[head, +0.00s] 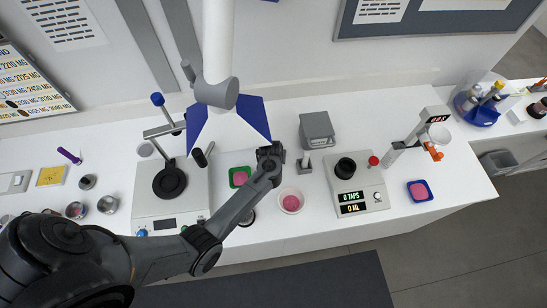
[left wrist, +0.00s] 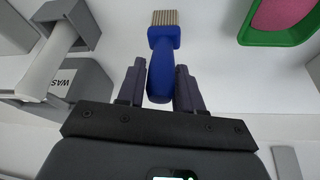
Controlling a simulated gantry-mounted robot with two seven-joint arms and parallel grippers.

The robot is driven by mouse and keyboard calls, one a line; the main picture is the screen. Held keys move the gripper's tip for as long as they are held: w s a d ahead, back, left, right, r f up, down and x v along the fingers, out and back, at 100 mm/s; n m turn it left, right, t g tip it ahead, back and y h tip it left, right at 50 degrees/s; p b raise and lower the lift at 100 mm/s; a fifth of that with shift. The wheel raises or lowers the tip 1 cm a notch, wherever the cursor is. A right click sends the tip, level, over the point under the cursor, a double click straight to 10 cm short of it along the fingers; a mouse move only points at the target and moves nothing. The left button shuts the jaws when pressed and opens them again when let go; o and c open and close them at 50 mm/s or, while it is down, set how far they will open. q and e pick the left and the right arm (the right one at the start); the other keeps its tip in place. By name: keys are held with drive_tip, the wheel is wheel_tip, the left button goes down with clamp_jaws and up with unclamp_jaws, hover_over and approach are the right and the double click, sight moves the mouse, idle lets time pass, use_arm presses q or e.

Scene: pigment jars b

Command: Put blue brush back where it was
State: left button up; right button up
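The blue brush (left wrist: 162,60) shows in the left wrist view, its pale bristles pointing up and away from my gripper. My left gripper (left wrist: 160,85) has one finger on each side of the handle and appears closed on it. In the head view my left gripper (head: 272,155) is over the middle of the bench, between the green tray (head: 239,184) and the grey box (head: 317,124). The brush cannot be made out there. The grey box, lettered "WAS…", also shows in the left wrist view (left wrist: 85,85). My right gripper is not in view.
A scale with a black ring (head: 143,200) stands left. A white bowl of pink powder (head: 291,201), a counter device (head: 375,196) and a blue tray (head: 420,191) are right. A white hood with blue sides (head: 230,130) hangs close to my gripper.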

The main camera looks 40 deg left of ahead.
use_arm(q)
drive_tip(key=o, duration=0.3)
drive_tip(key=shift+r, duration=0.1)
drive_tip(key=shift+r, duration=0.35)
drive_tip(key=shift+s+d+r, duration=0.2)
drive_tip(key=shift+r, duration=0.1)
drive_tip(key=s+d, duration=0.6)
drive_tip(key=s, duration=0.3)
drive_tip(key=s+d+r+m+h, duration=0.1)
drive_tip(key=s+d+r+m, duration=0.1)
drive_tip(key=s+r+m, duration=0.2)
drive_tip(key=s+d+r+m+h, duration=0.1)
drive_tip(key=s+d+r+m, duration=0.2)
drive_tip(key=s+r, duration=0.8)
drive_tip(key=shift+s+d+m+h, duration=0.25)
drive_tip(key=shift+s+m+h, duration=0.15)
drive_tip(key=shift+s+m, duration=0.55)
